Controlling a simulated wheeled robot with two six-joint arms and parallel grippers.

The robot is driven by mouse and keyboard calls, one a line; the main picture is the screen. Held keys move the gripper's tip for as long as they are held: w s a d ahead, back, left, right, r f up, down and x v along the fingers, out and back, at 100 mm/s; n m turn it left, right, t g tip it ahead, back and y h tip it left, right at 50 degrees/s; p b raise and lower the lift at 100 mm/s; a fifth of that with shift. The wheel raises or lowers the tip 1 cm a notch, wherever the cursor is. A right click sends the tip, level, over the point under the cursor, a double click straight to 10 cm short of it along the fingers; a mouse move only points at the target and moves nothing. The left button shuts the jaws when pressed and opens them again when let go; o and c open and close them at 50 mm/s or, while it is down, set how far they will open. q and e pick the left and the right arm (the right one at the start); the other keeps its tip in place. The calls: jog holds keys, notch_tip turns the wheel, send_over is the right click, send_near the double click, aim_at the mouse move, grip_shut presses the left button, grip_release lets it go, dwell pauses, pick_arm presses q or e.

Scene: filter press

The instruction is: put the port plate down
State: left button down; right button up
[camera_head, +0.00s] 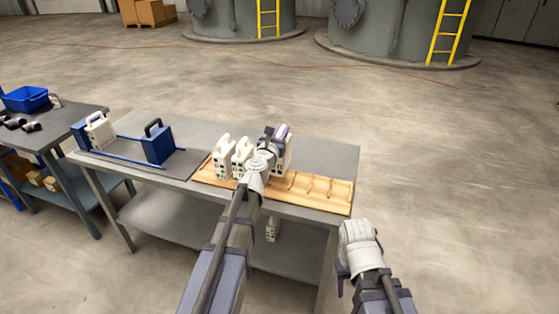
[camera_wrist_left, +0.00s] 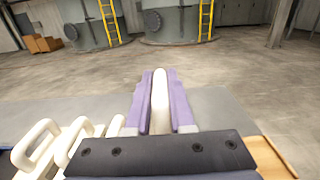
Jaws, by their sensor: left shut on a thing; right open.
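My left gripper (camera_head: 281,132) is shut on the handle of a cream port plate (camera_head: 284,160), which is upright over the wooden slotted rack (camera_head: 325,192). In the left wrist view the cream handle (camera_wrist_left: 160,103) is between the purple fingers. The plate's lower edge is hidden behind my arm, so I cannot tell whether it touches the rack.
The rack's right part has empty slots. The press, with blue end blocks (camera_head: 157,143), rails and a cream plate (camera_head: 99,130), stands on the table's left. A cream piece (camera_head: 272,229) shows below the tabletop. A side bench (camera_head: 40,131) holds a blue bin (camera_head: 25,98).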

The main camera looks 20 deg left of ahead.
pick_arm(q)
jog(key=shift+f+b, duration=3.25)
jog(key=shift+f, duration=0.6)
jog(key=shift+r, duration=0.15)
jog(key=c, duration=1.2)
grip_release()
jog(key=shift+f, duration=0.2)
jog(key=shift+c, duration=0.2)
jog(key=o, duration=0.5)
jog(key=shift+c, duration=0.2)
jog(key=shift+r, duration=0.15)
